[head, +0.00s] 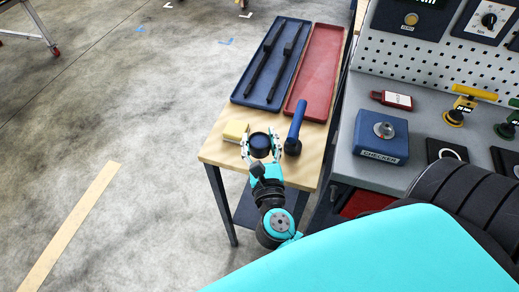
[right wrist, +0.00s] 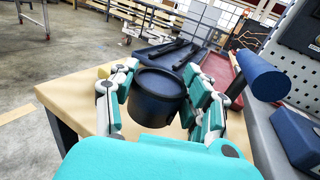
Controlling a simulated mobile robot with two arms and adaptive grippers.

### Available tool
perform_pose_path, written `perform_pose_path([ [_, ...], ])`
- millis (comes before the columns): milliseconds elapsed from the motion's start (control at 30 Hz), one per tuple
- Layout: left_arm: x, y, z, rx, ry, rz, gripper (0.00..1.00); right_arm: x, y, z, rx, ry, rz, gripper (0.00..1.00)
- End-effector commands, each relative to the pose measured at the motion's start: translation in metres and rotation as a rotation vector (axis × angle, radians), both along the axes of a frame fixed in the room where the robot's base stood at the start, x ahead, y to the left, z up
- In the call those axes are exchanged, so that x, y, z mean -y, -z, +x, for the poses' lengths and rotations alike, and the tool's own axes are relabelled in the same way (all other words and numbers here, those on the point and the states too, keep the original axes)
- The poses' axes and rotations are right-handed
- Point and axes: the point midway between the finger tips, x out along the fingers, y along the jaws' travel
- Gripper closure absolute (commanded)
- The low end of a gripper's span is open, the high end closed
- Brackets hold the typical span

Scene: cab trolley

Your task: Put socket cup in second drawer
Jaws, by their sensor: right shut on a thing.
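The socket cup is a small dark blue round cup (head: 259,145) near the front of the wooden table. My right gripper (head: 260,143) is shut on it, with one finger on each side. In the right wrist view the cup (right wrist: 158,96) stands upright between the fingers of the gripper (right wrist: 160,98); I cannot tell whether its base touches the table. No drawer can be made out clearly; a red part (head: 366,203) shows under the grey bench, partly hidden by my arm. My left gripper is not in view.
A yellow block (head: 235,130) sits left of the cup and a blue-handled tool (head: 295,130) stands right. Behind are a blue tray (head: 244,95) with two dark bars and an empty red tray (head: 316,70). The grey bench (head: 349,135) carries a blue checker box (head: 380,141).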

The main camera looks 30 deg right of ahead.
Motion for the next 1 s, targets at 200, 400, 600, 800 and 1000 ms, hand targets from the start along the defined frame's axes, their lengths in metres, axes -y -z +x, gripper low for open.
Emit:
perform_pose_path([
  [200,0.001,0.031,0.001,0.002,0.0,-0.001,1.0,0.0,0.032,0.0,0.001,-0.001,-0.001,0.89],
  [400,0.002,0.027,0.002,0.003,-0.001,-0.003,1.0,0.0,0.029,0.0,0.001,-0.001,-0.001,0.89],
  [600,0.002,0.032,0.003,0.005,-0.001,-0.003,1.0,0.0,0.034,0.0,0.0,0.0,-0.001,0.89],
  [800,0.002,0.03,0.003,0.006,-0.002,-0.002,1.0,0.0,0.033,0.0,-0.001,0.0,-0.001,0.29],
  [1000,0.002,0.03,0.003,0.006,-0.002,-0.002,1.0,0.0,0.033,0.0,-0.001,0.0,-0.001,0.29],
])
